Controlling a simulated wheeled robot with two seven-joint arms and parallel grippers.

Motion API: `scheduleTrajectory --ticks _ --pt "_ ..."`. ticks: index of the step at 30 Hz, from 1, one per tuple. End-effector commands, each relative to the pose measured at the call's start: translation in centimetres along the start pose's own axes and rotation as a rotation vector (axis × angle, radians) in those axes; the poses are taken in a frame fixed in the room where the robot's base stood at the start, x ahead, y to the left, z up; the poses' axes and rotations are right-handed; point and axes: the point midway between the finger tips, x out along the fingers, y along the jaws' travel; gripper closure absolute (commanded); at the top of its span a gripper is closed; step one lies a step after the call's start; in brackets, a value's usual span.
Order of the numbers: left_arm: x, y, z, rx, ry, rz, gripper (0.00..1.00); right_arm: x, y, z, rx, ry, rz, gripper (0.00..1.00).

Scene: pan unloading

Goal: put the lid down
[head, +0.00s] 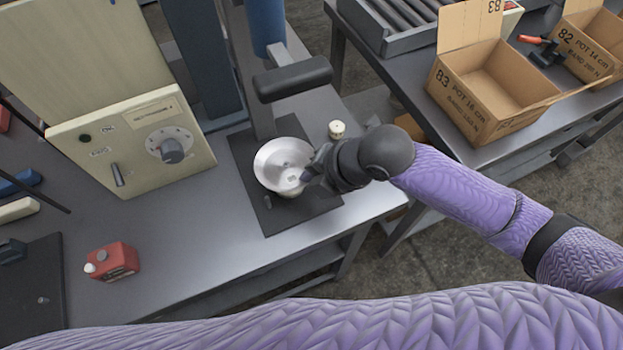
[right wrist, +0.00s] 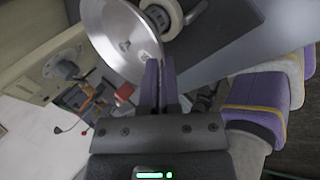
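A shiny silver round lid (head: 277,160), shaped like a shallow dish, is over the dark base plate (head: 323,203) of the press-like stand in the head view. My right gripper (head: 308,177) is at its right edge. In the right wrist view, the lid (right wrist: 122,35) shows as a tilted disc whose rim runs to the fingertips. The fingers of the right gripper (right wrist: 160,68) are close together on that rim. Whether the lid touches anything below is hidden. My left gripper is in neither view.
The stand's dark padded bar (head: 292,80) overhangs behind the lid. A cream control box (head: 130,145) is left, a red container (head: 111,262) front left. A small cream cap (head: 337,129) is close behind my wrist. An open cardboard box (head: 487,92) stands on the right table.

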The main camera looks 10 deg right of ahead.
Motion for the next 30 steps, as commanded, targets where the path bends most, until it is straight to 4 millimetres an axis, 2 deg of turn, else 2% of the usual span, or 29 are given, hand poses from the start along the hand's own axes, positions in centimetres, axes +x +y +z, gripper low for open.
scheduleTrajectory --ticks 4,13,18,19,27,30 --pt "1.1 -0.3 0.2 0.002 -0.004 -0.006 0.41 2.4 -1.7 0.0 0.002 0.001 -0.003 1.0" --pt "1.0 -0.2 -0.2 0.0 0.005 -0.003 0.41 2.5 -1.7 0.0 -0.001 -0.001 0.0 1.0" --pt "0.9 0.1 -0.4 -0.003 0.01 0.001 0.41 2.5 -1.7 0.0 -0.001 -0.001 0.0 0.65" --pt "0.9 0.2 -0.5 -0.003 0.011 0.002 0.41 2.5 -1.7 0.0 -0.001 -0.001 0.0 0.62" --pt "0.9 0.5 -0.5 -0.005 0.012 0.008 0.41 2.4 -1.7 0.0 -0.001 -0.001 0.0 0.62" --pt "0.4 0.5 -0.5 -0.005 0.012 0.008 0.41 1.3 -1.5 0.1 -0.001 -0.003 -0.001 0.62"
